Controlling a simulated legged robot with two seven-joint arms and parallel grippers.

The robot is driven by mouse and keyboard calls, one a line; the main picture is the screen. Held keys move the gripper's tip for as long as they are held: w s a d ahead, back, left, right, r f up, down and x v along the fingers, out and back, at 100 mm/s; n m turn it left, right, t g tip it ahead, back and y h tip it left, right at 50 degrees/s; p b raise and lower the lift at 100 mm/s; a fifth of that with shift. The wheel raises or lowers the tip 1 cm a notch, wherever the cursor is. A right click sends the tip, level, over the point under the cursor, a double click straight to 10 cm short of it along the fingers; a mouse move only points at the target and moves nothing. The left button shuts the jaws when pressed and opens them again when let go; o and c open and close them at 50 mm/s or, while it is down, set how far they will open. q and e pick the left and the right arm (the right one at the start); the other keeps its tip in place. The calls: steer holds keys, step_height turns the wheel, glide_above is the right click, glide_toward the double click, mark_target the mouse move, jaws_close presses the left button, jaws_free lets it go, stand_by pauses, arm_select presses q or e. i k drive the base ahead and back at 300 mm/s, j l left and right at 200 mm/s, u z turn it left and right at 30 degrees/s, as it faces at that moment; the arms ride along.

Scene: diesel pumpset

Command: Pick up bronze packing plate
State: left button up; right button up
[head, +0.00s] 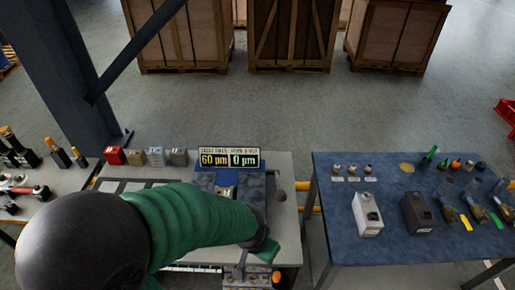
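A row of small labelled blocks stands at the back of the left workbench: a red one (115,155), a bronze-brown one (135,157) and two grey ones (155,156). The bronze-brown block looks like the bronze packing plate, but its label is too small to read. My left arm, in a green sleeve, reaches across the bench from the lower left. My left gripper (262,248) is at the bench's front right, well away from the blocks. Its fingers are mostly hidden, so its opening and any hold are unclear. My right gripper is out of view.
Tools (20,190) lie at far left. A blue table (345,238) with small parts stands right, across a gap. Wooden crates (290,35) stand behind.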

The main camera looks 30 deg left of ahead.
mark_target(227, 192)
steer(key=u, duration=1.4)
steer(key=i+j+z, duration=0.15)
steer(key=z, duration=0.3)
steer(key=i+j+z, duration=0.25)
steer(key=z, duration=0.25)
steer(key=i+j+z, duration=0.2)
steer(key=j+z, duration=0.25)
steer(key=l, duration=0.1)
